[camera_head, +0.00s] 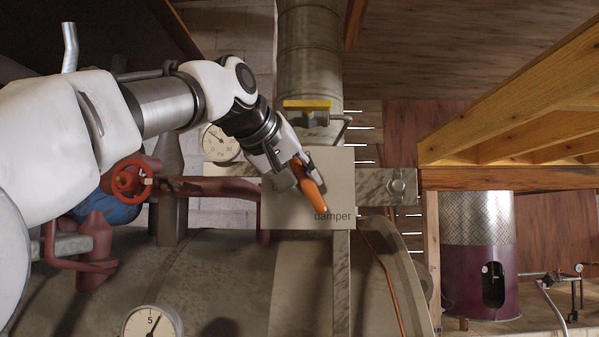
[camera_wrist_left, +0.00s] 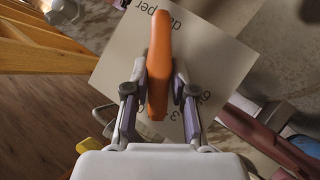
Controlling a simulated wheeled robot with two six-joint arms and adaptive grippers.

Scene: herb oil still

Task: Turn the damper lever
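The damper lever (camera_head: 311,188) is an orange handle in front of a pale square plate (camera_head: 285,205) marked "damper". In the head view it tilts, its lower end pointing down and right toward the word. My left gripper (camera_head: 301,172) is at the lever's upper part, with a finger on each side. In the left wrist view the lever (camera_wrist_left: 158,62) runs upright between the two fingers (camera_wrist_left: 159,78), whose tips close in against its sides. The lever's pivot is hidden. Other marks on the plate are partly covered by the gripper. My right gripper is not in view.
A yellow-handled valve (camera_head: 307,104) sits on the pipe above the plate. A red handwheel (camera_head: 132,181) and a dark red pipe (camera_head: 215,188) lie left of it. Gauges show at the upper left (camera_head: 221,142) and bottom (camera_head: 152,322). Wooden beams (camera_head: 510,105) stand at right.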

